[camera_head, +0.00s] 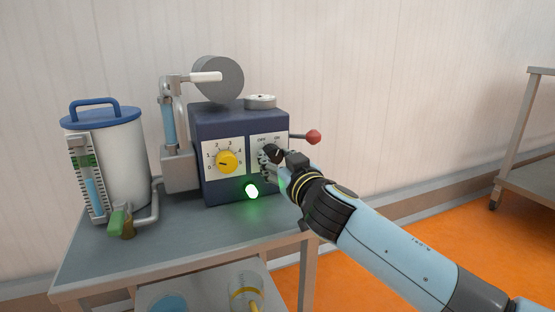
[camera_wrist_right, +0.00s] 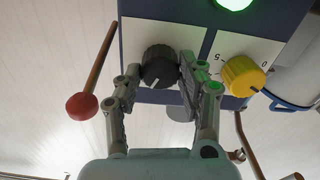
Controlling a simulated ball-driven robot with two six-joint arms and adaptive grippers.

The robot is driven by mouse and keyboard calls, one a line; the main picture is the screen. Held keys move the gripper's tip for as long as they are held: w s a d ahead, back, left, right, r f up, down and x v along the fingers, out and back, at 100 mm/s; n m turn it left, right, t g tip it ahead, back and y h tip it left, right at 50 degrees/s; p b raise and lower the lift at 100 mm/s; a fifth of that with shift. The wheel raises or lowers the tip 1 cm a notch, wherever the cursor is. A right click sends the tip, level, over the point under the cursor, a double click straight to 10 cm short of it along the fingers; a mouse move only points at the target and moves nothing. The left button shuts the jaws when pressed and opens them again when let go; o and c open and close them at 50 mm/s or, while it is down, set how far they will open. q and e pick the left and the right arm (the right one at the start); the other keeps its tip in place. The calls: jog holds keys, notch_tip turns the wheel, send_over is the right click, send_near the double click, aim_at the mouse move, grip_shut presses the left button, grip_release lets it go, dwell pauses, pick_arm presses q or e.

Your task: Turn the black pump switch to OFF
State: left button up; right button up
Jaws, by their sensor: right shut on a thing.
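The black pump switch (camera_head: 272,152) is a round knob on a white plate at the right of the dark blue box (camera_head: 225,118). OFF and ON are printed above it, OFF on the left. My right gripper (camera_head: 275,160) is shut on the knob and partly covers it. In the right wrist view, the black pump switch (camera_wrist_right: 158,62) sits between the two fingers of my right gripper (camera_wrist_right: 158,78). Its white mark points down and slightly left there; the labels are not readable in that view. My left gripper is not in view.
A yellow numbered dial (camera_head: 227,161) is just left of the switch. A green lamp (camera_head: 251,191) glows below. A red-ended lever (camera_head: 313,137) sticks out at the right. A blue-lidded tank (camera_head: 122,165) stands on the left of the grey cart (camera_head: 100,262).

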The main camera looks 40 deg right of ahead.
jog(key=shift+n, duration=1.2)
jog(key=n+p, duration=0.1)
jog(key=n, duration=0.2)
jog(key=shift+n, duration=0.3)
jog(key=n, duration=0.4)
jog(key=shift+p, duration=0.35)
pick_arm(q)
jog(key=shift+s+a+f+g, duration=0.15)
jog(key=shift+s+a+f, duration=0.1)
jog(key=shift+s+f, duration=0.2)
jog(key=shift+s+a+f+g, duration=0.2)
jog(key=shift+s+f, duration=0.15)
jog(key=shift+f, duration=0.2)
pick_arm(e)
jog(key=shift+n, duration=0.3)
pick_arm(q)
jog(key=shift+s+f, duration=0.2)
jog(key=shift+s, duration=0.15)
pick_arm(e)
jog(key=o, duration=1.2)
jog(key=shift+a, duration=0.1)
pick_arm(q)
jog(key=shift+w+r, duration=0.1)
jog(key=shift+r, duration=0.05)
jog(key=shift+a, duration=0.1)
